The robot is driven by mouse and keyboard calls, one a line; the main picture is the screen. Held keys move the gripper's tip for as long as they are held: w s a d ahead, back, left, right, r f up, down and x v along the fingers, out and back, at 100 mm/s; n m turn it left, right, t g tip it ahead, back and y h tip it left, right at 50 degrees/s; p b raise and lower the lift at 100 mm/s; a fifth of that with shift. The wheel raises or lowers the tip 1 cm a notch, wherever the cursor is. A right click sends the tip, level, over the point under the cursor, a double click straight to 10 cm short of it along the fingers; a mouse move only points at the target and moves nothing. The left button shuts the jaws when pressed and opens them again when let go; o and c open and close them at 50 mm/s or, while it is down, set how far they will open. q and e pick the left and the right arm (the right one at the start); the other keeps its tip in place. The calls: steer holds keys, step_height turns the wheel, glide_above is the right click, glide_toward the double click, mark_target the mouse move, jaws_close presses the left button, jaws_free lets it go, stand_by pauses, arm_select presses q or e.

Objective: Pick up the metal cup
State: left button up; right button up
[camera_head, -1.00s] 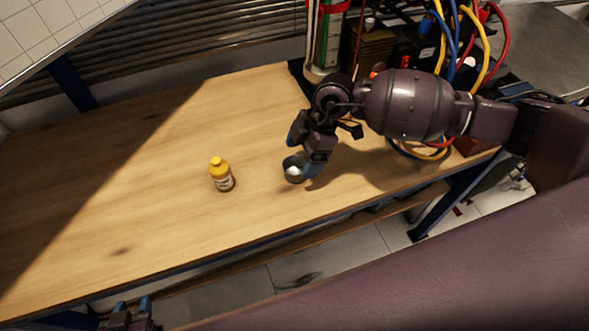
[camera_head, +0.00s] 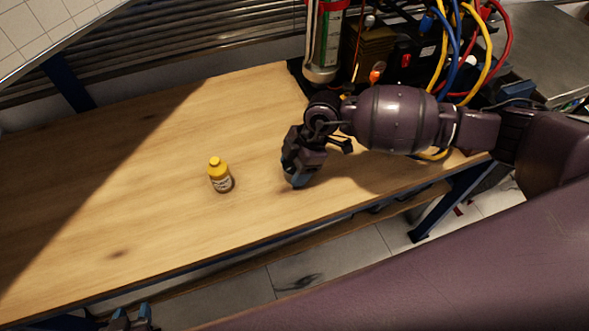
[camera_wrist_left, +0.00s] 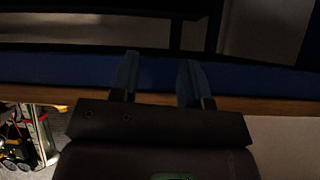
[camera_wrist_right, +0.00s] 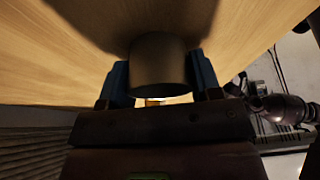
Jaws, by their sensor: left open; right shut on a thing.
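The metal cup (camera_wrist_right: 158,62) is a plain grey cylinder in the right wrist view. It sits between the two blue fingers of my right gripper (camera_wrist_right: 160,76), which is shut on it. In the head view my right gripper (camera_head: 297,178) is low over the wooden table, right of the yellow-capped bottle, and hides the cup. I cannot tell whether the cup touches the table. My left gripper (camera_head: 131,318) is at the bottom edge of the head view, off the table's front edge. In the left wrist view its fingers (camera_wrist_left: 158,76) are open and empty.
A small bottle with a yellow cap (camera_head: 220,175) stands on the wooden table (camera_head: 120,190), left of my right gripper. Coloured cables (camera_head: 450,60) and a cylinder with a red band (camera_head: 323,45) stand behind. The table's left half is clear.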

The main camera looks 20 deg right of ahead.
steer(key=shift+r, duration=0.55)
step_height(320, 180, up, 19)
steer(key=p, duration=0.3)
